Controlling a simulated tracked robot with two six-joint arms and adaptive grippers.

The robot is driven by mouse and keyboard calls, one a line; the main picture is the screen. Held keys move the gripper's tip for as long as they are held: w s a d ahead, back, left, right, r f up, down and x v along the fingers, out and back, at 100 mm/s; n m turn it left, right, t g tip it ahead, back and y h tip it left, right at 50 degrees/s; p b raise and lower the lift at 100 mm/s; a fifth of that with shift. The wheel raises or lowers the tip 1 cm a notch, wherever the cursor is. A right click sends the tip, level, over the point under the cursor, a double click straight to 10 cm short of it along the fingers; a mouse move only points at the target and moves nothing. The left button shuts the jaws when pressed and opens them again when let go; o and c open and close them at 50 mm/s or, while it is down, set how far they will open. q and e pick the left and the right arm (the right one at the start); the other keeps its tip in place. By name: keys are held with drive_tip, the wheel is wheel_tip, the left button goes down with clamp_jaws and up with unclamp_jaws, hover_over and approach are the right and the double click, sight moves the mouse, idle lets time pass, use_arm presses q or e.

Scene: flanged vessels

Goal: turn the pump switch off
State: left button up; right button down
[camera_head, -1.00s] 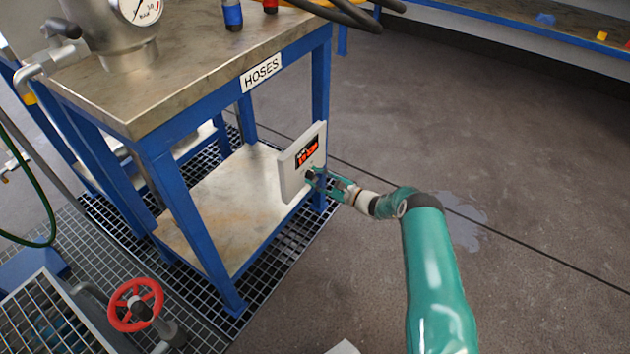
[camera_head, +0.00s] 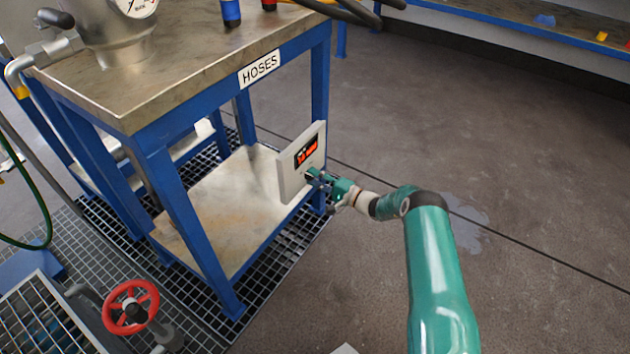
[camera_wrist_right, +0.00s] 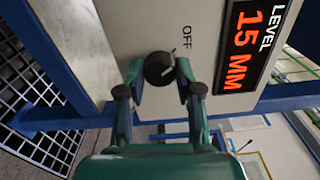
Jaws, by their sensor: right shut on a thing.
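A light grey control panel (camera_head: 290,178) is fixed to the side of the blue-framed table. Its red display (camera_wrist_right: 242,47) reads "LEVEL 15 MM" in the right wrist view. A dark round switch knob (camera_wrist_right: 158,68) with a pale pointer mark sits on the panel, with the word "OFF" printed beside it. The pointer mark looks slanted toward the "OFF" side, though the fingers crowd it. My right gripper (camera_wrist_right: 160,80) has its two fingers on either side of the knob, shut on it; in the head view it (camera_head: 318,179) meets the panel's face. My left gripper is not in view.
The table (camera_head: 150,95) labelled "HOSES" carries a metal vessel with a gauge (camera_head: 120,45) and dark hoses. A red handwheel (camera_head: 130,307) stands at lower left beside floor grating. The floor right of the table is open.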

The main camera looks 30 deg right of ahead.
drive_tip(key=shift+s+a+f+n, duration=0.1)
drive_tip(key=shift+a+f+n, duration=0.25)
drive_tip(key=shift+n, duration=0.15)
drive_tip(key=c, duration=0.8)
unclamp_jaws()
drive_tip(key=shift+o, duration=0.2)
drive_tip(key=shift+d+r, duration=0.15)
drive_tip(key=shift+r, duration=0.05)
drive_tip(key=shift+d, duration=0.1)
drive_tip(key=v, duration=1.2)
drive_tip(key=shift+f, duration=0.15)
